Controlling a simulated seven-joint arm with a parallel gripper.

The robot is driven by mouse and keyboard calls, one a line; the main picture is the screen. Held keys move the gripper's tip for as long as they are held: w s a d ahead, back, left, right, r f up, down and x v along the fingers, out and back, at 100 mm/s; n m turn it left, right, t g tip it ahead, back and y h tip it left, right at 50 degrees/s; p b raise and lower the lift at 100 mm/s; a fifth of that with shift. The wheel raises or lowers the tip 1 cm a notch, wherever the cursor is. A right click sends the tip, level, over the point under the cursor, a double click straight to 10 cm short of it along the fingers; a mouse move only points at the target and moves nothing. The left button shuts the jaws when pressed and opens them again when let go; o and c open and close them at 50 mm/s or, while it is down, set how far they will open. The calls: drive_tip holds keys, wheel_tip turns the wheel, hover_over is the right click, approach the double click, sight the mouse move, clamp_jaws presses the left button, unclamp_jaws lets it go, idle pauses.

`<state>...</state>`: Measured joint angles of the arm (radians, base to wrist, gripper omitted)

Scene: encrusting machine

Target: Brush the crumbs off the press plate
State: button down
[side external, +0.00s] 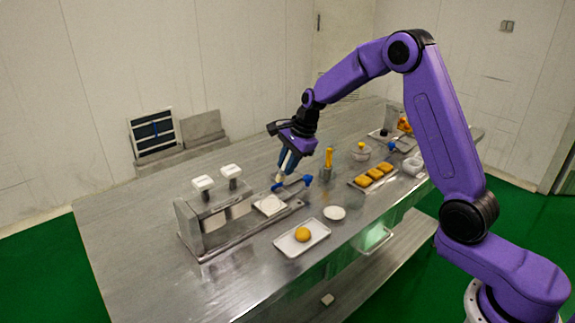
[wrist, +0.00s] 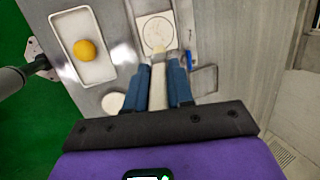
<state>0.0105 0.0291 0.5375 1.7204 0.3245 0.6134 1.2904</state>
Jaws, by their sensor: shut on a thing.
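The press plate (side external: 268,206) is a pale square on the metal base of the machine. In the wrist view the plate (wrist: 147,20) shows a circle with faint marks inside; I cannot tell for sure which are crumbs. My gripper (side external: 287,165) is above the right side of the plate, pointing down. In the wrist view its blue fingers (wrist: 160,70) are shut on a pale brush (wrist: 158,92). The brush tip reaches the plate's near edge in that view; whether it touches is unclear.
The machine's raised block (side external: 214,220) with two white knobs stands left of the plate. A blue knob (side external: 307,180) is close on the right. A tray (side external: 289,246) with an orange bun and a white dish (side external: 334,212) lie in front. The table's left end is clear.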

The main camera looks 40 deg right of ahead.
drive_tip(key=a+r, duration=0.3)
drive_tip(key=shift+s+d+x, duration=0.1)
drive_tip(key=shift+s+x, duration=0.05)
drive_tip(key=shift+x, duration=0.65)
drive_tip(key=shift+s+d+x, duration=0.1)
drive_tip(key=shift+s+x, duration=0.1)
drive_tip(key=shift+x, duration=0.65)
drive_tip(key=shift+s+x, duration=0.15)
drive_tip(key=shift+x, duration=0.65)
